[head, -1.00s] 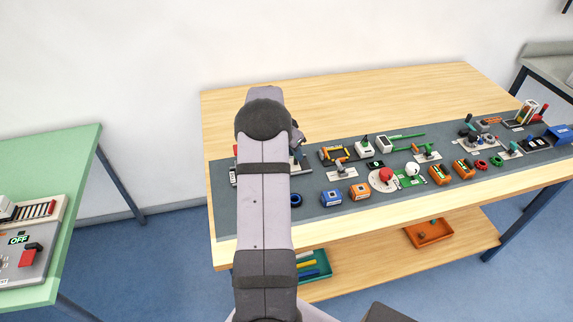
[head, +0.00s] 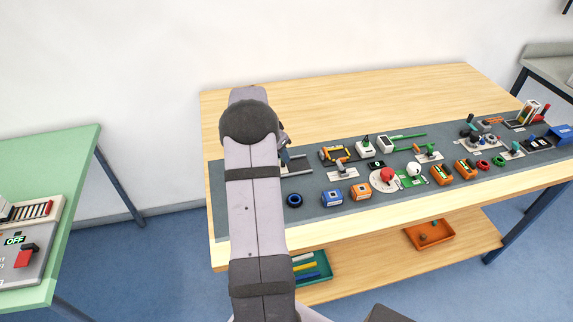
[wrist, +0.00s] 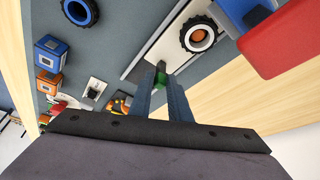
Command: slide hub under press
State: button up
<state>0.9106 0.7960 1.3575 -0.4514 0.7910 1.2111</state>
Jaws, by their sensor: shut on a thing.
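In the wrist view, a wheel-like hub (wrist: 198,36) with a black toothed tyre, white rim and orange centre sits on a pale plate with rails (wrist: 165,42). The press, seen as a blue body and a large red part (wrist: 288,42), is right of the hub, apart from it in this view. My gripper (wrist: 160,82) is shut on a small green piece (wrist: 160,79), with a dark tip just beyond it, at the plate's near edge. In the head view my arm hides the press and hub; only rail ends (head: 297,172) show.
A blue wheel (head: 294,200), a blue box (head: 331,197) and an orange box (head: 360,192) stand right of my arm on the grey mat (head: 258,222). Several other small devices fill the mat farther right. The wooden table behind the mat (head: 340,100) is clear.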

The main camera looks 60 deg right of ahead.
jog(key=shift+w+a+b, duration=0.7)
jog(key=shift+w+a, duration=1.1)
jog(key=o, duration=0.8)
jog(key=shift+r+p, duration=2)
jog(key=shift+r, duration=1.55)
